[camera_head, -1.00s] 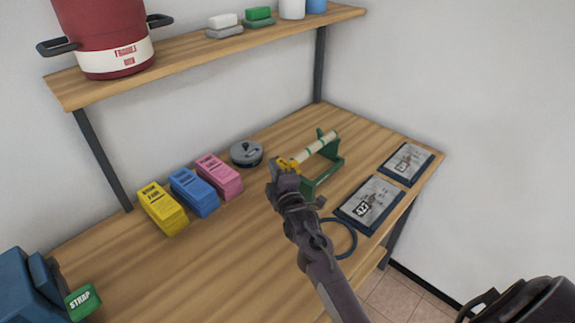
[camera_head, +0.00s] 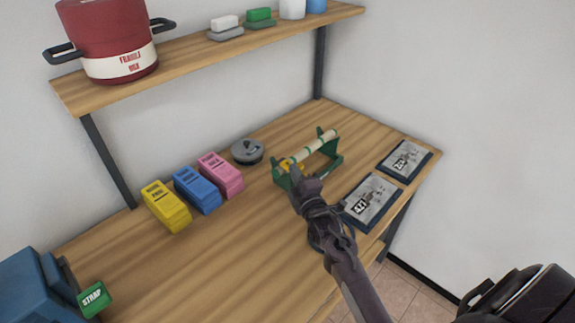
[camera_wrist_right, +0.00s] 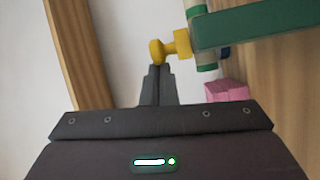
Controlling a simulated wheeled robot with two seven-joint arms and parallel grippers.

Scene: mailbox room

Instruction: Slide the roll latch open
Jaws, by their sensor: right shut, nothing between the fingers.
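The green roll holder (camera_head: 334,163) stands on the wooden table with a pale roll (camera_head: 315,147) across its top. The yellow latch (camera_head: 290,165) is at the roll's near left end. In the right wrist view its yellow knob (camera_wrist_right: 157,52) is just beyond my fingertips. My right gripper (camera_head: 295,172) is shut and empty, close by the latch. In the right wrist view its fingers (camera_wrist_right: 158,72) are together and their tips meet or nearly meet the knob; I cannot tell if they touch. My gripper and arm hide part of the holder's near side. My left gripper is not in view.
Pink (camera_head: 219,175), blue (camera_head: 197,190) and yellow (camera_head: 167,206) boxes stand left of the holder, with a grey round object (camera_head: 247,151) behind. Two dark-edged packets (camera_head: 405,160) lie at right. A shelf (camera_head: 200,55) runs above.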

